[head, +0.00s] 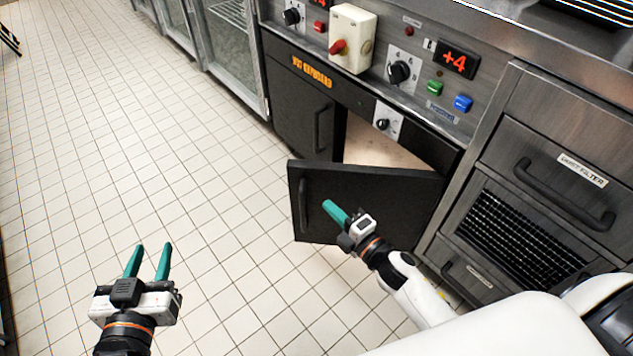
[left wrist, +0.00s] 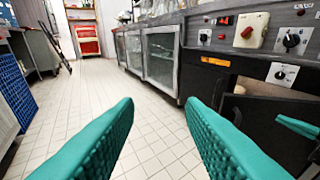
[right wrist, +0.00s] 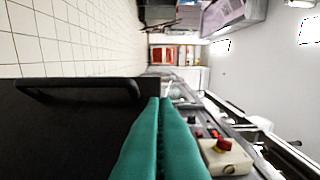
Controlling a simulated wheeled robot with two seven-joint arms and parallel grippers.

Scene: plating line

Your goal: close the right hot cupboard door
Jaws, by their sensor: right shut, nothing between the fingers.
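The right hot cupboard door (head: 375,195) is a dark panel standing open, swung out from its right side, with a dark bar handle (head: 302,205) near its free edge. The open cupboard interior (head: 375,150) shows behind it. My right gripper (head: 335,211) is shut and empty, in front of the door's outer face, to the right of the handle. In the right wrist view the door (right wrist: 70,135) and its handle (right wrist: 75,85) lie beside the shut fingers (right wrist: 160,110). Whether the fingers touch the door I cannot tell. My left gripper (head: 148,262) is open and empty above the floor.
The left hot cupboard door (head: 298,105) is shut. Above are knobs, a white switch box (head: 351,38) and coloured buttons. A drawer unit (head: 555,150) with a handle stands right of the opening. The tiled floor (head: 130,150) at left is clear.

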